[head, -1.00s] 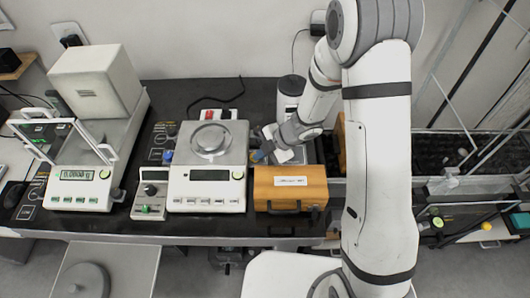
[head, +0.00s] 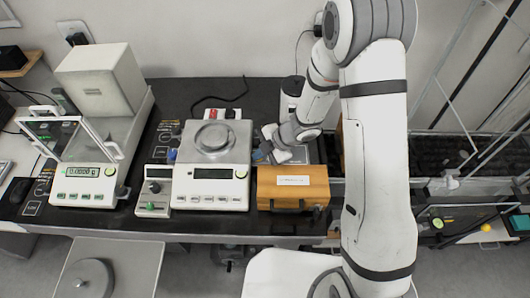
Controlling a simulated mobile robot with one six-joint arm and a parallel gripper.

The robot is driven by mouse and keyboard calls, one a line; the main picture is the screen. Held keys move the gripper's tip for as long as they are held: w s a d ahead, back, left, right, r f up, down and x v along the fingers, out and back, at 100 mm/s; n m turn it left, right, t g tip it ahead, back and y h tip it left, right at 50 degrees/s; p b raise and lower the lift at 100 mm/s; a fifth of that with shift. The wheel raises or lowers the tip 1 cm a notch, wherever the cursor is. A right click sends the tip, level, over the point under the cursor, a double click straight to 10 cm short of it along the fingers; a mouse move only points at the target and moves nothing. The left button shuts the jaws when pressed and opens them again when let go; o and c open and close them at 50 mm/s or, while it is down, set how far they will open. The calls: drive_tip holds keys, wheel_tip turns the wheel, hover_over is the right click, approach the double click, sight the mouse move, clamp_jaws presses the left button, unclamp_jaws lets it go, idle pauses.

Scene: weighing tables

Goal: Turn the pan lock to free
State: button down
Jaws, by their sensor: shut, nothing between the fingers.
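A white balance (head: 211,189) with a round metal pan (head: 212,140) stands mid-bench. A dark blue knob (head: 172,154) is at its left side, and a small blue part (head: 258,156) shows at its right side. I cannot tell from this view which one is the pan lock or how it is set. My gripper (head: 268,146) is shut and empty, just right of the balance and close to the right blue part. I cannot tell whether it touches that part; the contact is too small to see.
A wooden case (head: 292,187) sits in front of my gripper. A small control box (head: 154,194) stands left of the balance. A glass-doored balance (head: 82,186) is at far left.

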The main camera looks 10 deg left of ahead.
drive_tip(key=shift+s+a+f, duration=0.1)
drive_tip(key=shift+s+f, duration=0.4)
drive_tip(key=shift+s, duration=0.15)
drive_tip(key=shift+w+d+p, duration=0.2)
drive_tip(key=shift+w+p, duration=0.2)
drive_tip(key=shift+p, duration=0.3)
drive_tip(key=shift+d+r+p, duration=0.1)
drive_tip(key=shift+r+p, duration=0.5)
drive_tip(key=s+d+r+p, duration=0.3)
drive_tip(key=d+r+p, duration=0.1)
drive_tip(key=r, duration=0.3)
drive_tip(key=shift+s+r+p, duration=0.35)
drive_tip(key=shift+p, duration=0.55)
